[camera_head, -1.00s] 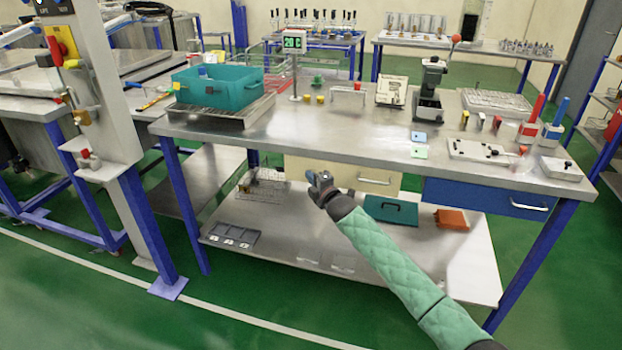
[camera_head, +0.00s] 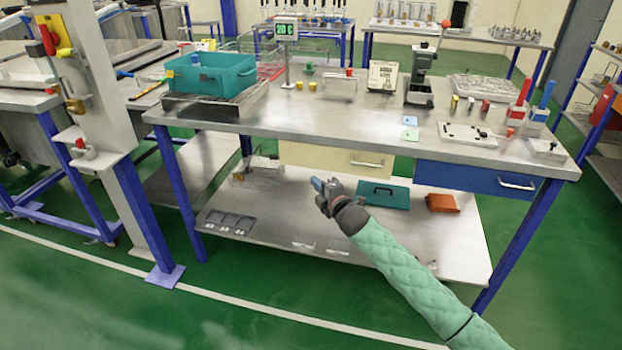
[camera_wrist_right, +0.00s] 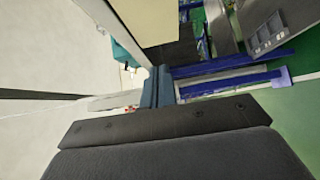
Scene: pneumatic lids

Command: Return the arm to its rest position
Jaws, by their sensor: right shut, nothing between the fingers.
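My right arm, in a green quilted sleeve, comes in from the lower right of the head view. Its right gripper (camera_head: 319,186) is shut and empty. In the head view it appears in front of the workbench (camera_head: 300,135), below the tabletop edge and over the lower shelf. The right wrist view shows the gripper's dark body and its blue fingers (camera_wrist_right: 158,88) close together, with nothing between them. My left gripper is not in view.
A teal bin (camera_head: 210,76) stands at the bench's left end. A cream drawer (camera_head: 335,160) and a blue drawer (camera_head: 475,178) hang under the tabletop. A grey tray (camera_head: 230,223) and a teal lid (camera_head: 384,194) lie on the lower shelf. Green floor in front is clear.

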